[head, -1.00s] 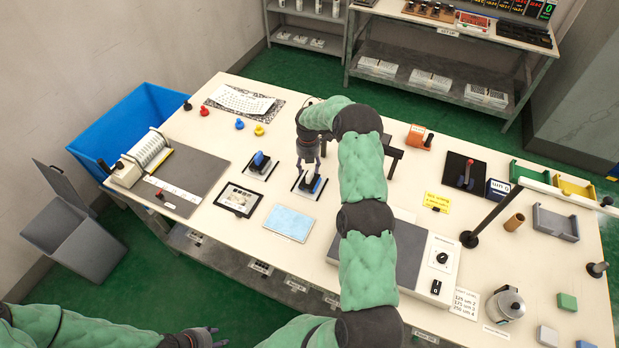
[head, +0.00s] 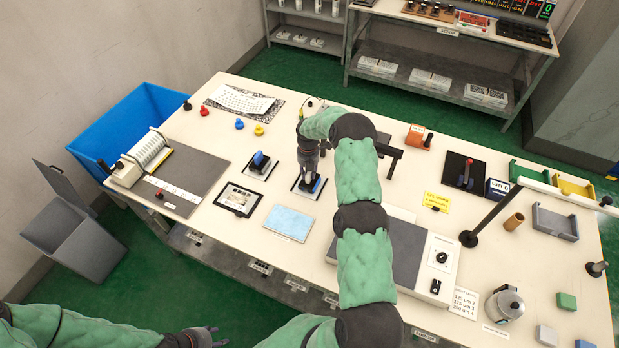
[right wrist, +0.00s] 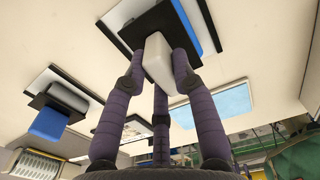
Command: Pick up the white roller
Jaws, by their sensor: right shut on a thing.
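The white roller (right wrist: 157,58) sits at its dark-based stand (head: 299,188), with a blue part (right wrist: 195,25) beside it. My right gripper (head: 309,178) has come down from above with its fingers around it. In the right wrist view the fingers (right wrist: 157,70) are shut on the white body. I cannot tell any gap between roller and stand. In the head view the fingers hide most of the roller.
A grey-topped machine (head: 408,252) stands to the right, under my right arm.

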